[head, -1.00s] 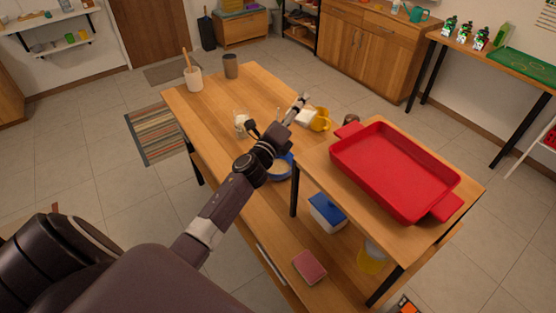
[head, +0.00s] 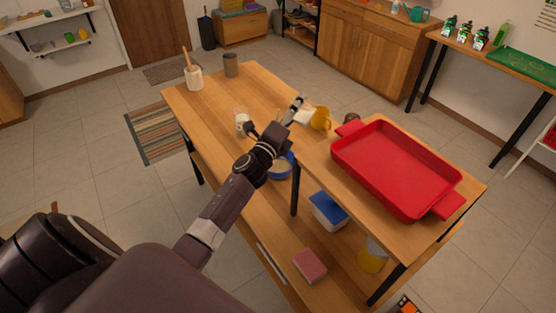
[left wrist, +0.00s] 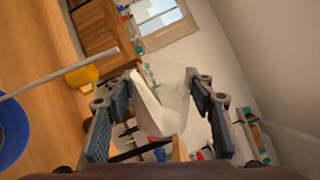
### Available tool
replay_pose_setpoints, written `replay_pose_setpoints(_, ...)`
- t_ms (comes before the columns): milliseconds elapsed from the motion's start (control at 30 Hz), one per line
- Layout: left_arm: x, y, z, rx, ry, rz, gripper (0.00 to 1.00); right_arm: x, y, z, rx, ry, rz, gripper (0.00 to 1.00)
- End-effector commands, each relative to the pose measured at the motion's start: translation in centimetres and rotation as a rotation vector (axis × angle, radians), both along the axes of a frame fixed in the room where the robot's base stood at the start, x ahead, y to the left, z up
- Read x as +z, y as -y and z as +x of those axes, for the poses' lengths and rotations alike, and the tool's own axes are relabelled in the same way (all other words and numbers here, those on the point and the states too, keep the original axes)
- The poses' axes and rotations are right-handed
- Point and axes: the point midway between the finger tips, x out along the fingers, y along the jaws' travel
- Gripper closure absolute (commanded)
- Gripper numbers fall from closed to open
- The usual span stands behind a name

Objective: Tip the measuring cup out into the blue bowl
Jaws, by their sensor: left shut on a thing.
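My left gripper (head: 296,106) reaches over the table. In the left wrist view, my left gripper (left wrist: 162,88) is shut on a translucent whitish measuring cup (left wrist: 160,108), held between its two fingers. In the head view the cup (head: 303,116) shows as a small pale shape beside the fingers. I cannot tell whether anything is in it. My right gripper is out of view.
A yellow mug (head: 320,119) stands just right of the cup. A large red tray (head: 395,165) takes up the right side. A utensil crock (head: 194,78) and dark cup (head: 231,65) stand at the far left end.

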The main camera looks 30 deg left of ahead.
Motion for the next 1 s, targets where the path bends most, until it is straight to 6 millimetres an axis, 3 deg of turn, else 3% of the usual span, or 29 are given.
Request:
replay_pose_setpoints(500, -0.5, -0.1, 0.0, 0.0, 0.007, -0.052, 0.8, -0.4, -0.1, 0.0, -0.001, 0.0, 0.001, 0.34)
replay_pose_setpoints(600, -2.3, -0.2, 0.0, 0.0, 0.007, -0.061, 0.8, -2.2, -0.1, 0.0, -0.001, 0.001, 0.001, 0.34)
replay_pose_setpoints(1000, -6.5, -0.8, -0.1, 0.0, 0.013, -0.102, 0.8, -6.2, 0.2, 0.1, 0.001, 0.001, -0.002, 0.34)
